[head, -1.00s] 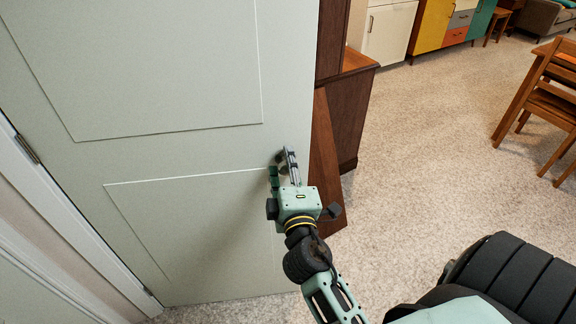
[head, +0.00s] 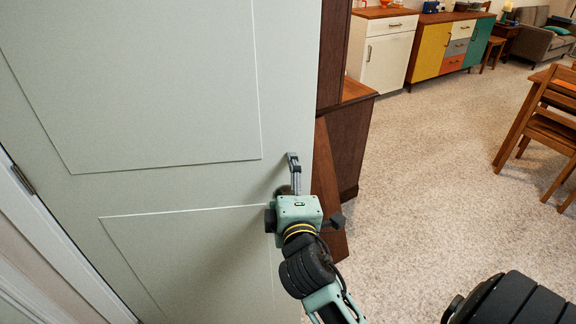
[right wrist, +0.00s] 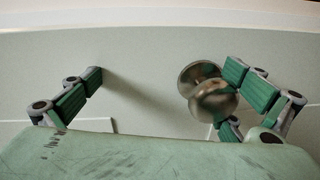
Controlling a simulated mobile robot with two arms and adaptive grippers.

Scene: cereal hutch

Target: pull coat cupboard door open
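The coat cupboard door (head: 170,185) is a pale grey-green panelled door filling the left of the head view, with a hinge at its left edge. I cannot tell whether it is ajar. My right gripper (head: 292,172) is at the door's right edge, near the gap between its two panels. In the right wrist view the right gripper (right wrist: 165,78) is open, its fingers spread wide. A round metal knob (right wrist: 213,97) lies between them, close to the right finger; contact is unclear. The knob is mostly hidden in the head view. My left gripper is not in view.
Dark brown wooden furniture (head: 350,150) stands just right of the door's edge. A white cabinet (head: 384,55) and a coloured sideboard (head: 432,48) are at the back. A wooden chair (head: 545,120) is at the right. The carpet (head: 430,180) between is clear.

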